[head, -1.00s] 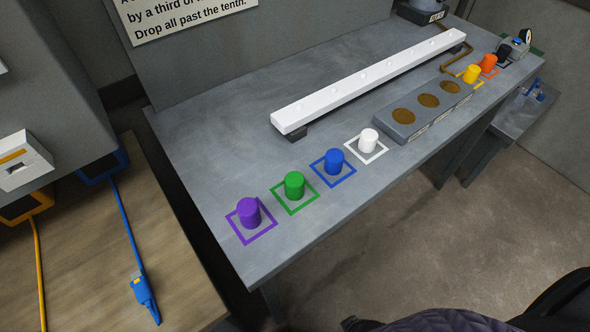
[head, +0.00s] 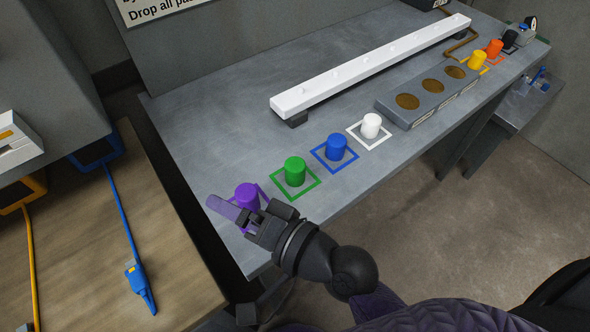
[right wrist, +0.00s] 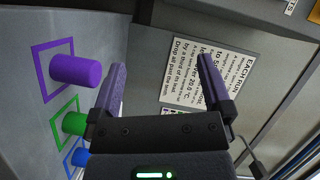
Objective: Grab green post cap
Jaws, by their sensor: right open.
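The green post cap (head: 295,171) stands upright inside a green square outline on the grey table. It also shows in the right wrist view (right wrist: 74,123), at the left, outside the jaws. My right gripper (head: 226,207) is over the table's near left end, beside the purple cap (head: 246,192) and partly in front of its purple square. In the right wrist view my right gripper (right wrist: 158,78) has its two purple-grey fingers wide apart with nothing between them. My left gripper is not in view.
A blue cap (head: 336,147) and a white cap (head: 371,126) stand in their squares right of the green one. A white bar (head: 370,67) and a grey block with brown discs (head: 428,100) lie beyond. A wooden surface (head: 85,245) is at left.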

